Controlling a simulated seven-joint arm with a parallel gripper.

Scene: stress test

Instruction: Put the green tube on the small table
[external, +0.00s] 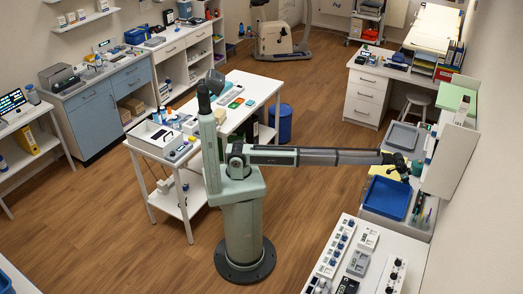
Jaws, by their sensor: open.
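My gripper (402,172) is at the end of my outstretched arm, at the right, above the bench area by the blue tray (388,198). It is small and dark here; its fingers are open, and I see nothing held in them. A small green item (418,168) shows just right of my gripper, too small to tell whether it is the green tube. A white table (262,84) with a lower shelf stands left of my base, with several small items on it. I cannot tell whether it is the small table that is meant.
A grey tray (402,136) lies behind the blue tray. A white upright panel (452,158) stands close right of my gripper. A white bench (339,232) with several small devices is at the front. A blue bin (279,123) stands on the floor; open wooden floor lies between.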

